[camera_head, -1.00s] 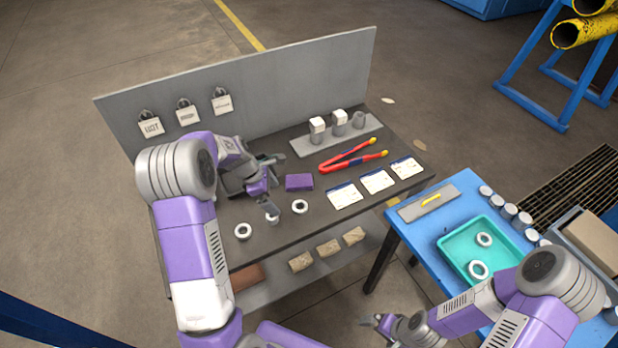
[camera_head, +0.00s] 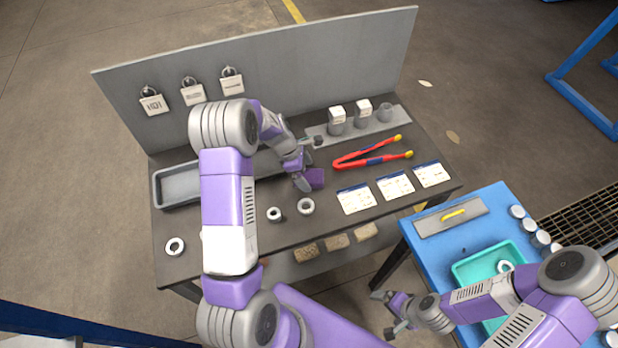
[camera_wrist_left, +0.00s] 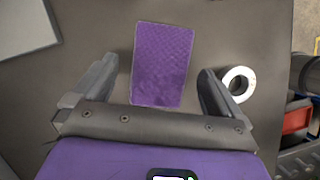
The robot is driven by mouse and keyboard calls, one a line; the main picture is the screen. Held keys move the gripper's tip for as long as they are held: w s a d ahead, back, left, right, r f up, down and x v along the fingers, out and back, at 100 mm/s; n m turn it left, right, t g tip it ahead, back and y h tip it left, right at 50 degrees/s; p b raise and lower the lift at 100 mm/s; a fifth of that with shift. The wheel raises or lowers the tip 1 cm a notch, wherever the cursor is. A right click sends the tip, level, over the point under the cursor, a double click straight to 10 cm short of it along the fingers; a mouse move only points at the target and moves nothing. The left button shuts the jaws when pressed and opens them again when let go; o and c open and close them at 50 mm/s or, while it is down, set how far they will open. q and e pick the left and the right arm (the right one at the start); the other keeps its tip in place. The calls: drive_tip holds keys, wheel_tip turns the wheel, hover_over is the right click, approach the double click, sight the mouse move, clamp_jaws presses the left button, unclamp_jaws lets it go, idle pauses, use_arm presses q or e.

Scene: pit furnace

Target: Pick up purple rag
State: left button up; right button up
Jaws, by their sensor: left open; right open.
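The purple rag (camera_head: 316,178) is a small folded rectangle lying on the dark bench top. In the left wrist view the rag (camera_wrist_left: 163,64) lies flat, ahead of and between the two fingers. My left gripper (camera_head: 309,162) is open above the bench at the rag and partly covers it in the head view. In the left wrist view the gripper (camera_wrist_left: 160,85) has a finger on each side of the rag's near part, with gaps on both sides. Whether the fingers are at the rag's height I cannot tell. My right gripper (camera_head: 386,313) is open and empty, low beside the blue table.
White rings (camera_head: 305,206) stand close in front of the rag. Red tongs (camera_head: 372,156), white cards (camera_head: 395,186) and a grey rack (camera_head: 358,126) lie to the right. A grey tray (camera_head: 177,186) is at the left. A grey back panel (camera_head: 300,73) bounds the bench behind.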

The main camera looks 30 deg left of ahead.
sight(307, 176)
use_arm(q)
drive_tip(key=shift+d+f, duration=0.2)
drive_tip(key=shift+f, duration=0.1)
drive_tip(key=shift+f, duration=0.1)
drive_tip(key=c, duration=1.2)
wheel_tip(307, 176, up, 10)
drive_tip(key=shift+r+p, duration=0.1)
drive_tip(key=shift+p, duration=0.75)
drive_tip(key=shift+c, duration=0.2)
